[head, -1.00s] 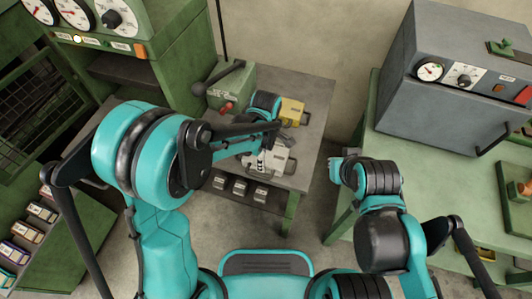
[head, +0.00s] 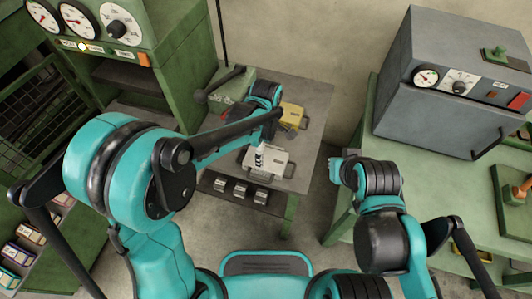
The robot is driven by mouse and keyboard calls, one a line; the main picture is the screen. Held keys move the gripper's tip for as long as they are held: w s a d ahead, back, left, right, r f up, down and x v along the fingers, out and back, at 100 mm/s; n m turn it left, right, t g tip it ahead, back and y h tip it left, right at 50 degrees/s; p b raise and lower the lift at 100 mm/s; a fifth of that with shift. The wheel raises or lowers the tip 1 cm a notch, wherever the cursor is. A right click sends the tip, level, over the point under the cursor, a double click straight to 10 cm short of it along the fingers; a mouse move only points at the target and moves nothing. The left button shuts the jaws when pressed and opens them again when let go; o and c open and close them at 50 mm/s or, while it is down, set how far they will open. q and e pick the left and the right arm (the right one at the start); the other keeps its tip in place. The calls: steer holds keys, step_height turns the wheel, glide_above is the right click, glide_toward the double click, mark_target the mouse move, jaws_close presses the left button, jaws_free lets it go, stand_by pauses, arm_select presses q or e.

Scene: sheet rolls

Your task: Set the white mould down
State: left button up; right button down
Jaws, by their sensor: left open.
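The white mould (head: 279,163), a pale block with a handle on its right side, rests flat on the grey-topped bench (head: 312,150), near its front edge.
A yellow mould (head: 293,117) stands behind the white one, close to my left wrist. A green lever press (head: 226,90) is at the back left of the bench. Several small blocks (head: 240,190) lie on the lower shelf. A grey oven (head: 450,85) stands on the green right-hand table (head: 430,185).

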mark_target(266, 159)
arm_select(q)
steer(key=s+a+r+m+t+p, duration=0.1)
steer(key=s+a+r+m+t, duration=0.15)
steer(key=a+r, duration=0.3)
steer(key=s+a+r+m+t, duration=0.1)
steer(key=s+a+r+m, duration=0.1)
steer(key=a+r+m, duration=0.3)
steer(key=s+a+r+m+t, duration=0.2)
steer(key=s+a+m+t, duration=0.1)
steer(key=s+a+m, duration=0.4)
steer(key=shift+r+t, duration=0.3)
steer(key=shift+t, duration=0.05)
stand_by(0.8)
